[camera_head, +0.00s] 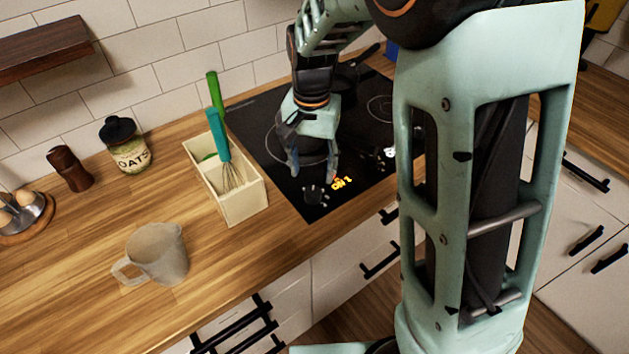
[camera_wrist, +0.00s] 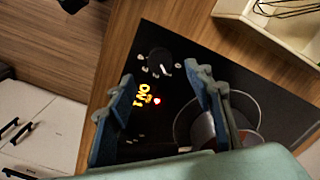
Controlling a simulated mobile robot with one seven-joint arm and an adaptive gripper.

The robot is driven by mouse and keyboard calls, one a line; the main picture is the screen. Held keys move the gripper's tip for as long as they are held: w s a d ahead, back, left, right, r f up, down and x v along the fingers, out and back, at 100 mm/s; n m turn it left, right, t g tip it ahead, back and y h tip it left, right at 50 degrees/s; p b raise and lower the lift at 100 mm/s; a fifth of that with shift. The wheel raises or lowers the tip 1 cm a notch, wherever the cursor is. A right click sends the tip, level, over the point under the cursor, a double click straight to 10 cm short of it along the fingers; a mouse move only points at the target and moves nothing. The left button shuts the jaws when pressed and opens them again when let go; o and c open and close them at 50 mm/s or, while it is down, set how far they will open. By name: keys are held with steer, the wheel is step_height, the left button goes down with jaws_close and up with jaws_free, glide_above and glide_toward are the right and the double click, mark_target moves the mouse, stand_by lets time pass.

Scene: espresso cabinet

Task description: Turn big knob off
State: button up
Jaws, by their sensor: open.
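A black knob (camera_head: 314,194) sits at the front left corner of the black cooktop (camera_head: 255,121). White marks surround it, and a lit yellow "ON" display (camera_head: 342,183) glows beside it. My gripper (camera_head: 313,178) points down just above and behind this knob, fingers apart and empty. In the wrist view the knob (camera_wrist: 160,62) with its white pointer shows between and just beyond the open fingertips (camera_wrist: 160,74). The lit display (camera_wrist: 142,95) and a red light lie near the left finger.
A cream utensil box (camera_head: 240,208) with a whisk and green-handled tools stands close left of the cooktop. A mug (camera_head: 158,254) stands on the wooden counter. A dark pan (camera_head: 345,76) is at the back of the cooktop. Drawer handles (camera_head: 380,261) project below the counter.

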mark_target(313, 191)
step_height(313, 191, down, 8)
steer(key=shift+w+r, duration=0.1)
steer(key=shift+r, duration=0.1)
steer(key=shift+c, duration=0.4)
steer(key=c, duration=1.1)
steer(key=shift+n, duration=0.3)
steer(key=n+b, duration=0.1)
steer(key=n, duration=0.2)
steer(key=shift+n+b, duration=0.7)
steer(key=shift+n, duration=1.4)
